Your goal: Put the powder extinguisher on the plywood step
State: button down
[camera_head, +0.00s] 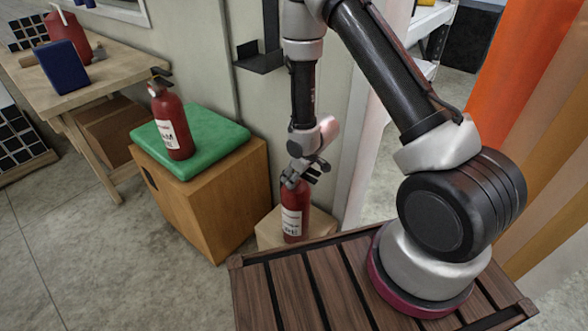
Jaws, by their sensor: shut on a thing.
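A red extinguisher (294,212) with a white label stands upright at the middle of the view. My gripper (297,181) comes down from above and is shut on its top. A pale plywood step (268,234) is beneath and behind this extinguisher. I cannot tell whether its base touches the step. A second red extinguisher (173,125) with a white label and black head stands on a green pad (212,140) on a wooden cabinet (222,195). The label text is too small to read, so I cannot tell which one is powder.
A wooden workbench (105,68) at the upper left holds a red canister (70,40) and a dark blue block (63,67). A black wall bracket (262,62) juts out above the step. Orange curtain strips (520,70) hang at the right. The floor at lower left is clear.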

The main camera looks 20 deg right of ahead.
jog(key=shift+w+f, duration=0.2)
jog(key=shift+f, duration=0.2)
jog(key=c, duration=0.7)
grip_release()
jog(key=shift+s+f, duration=0.15)
jog(key=v, duration=1.2)
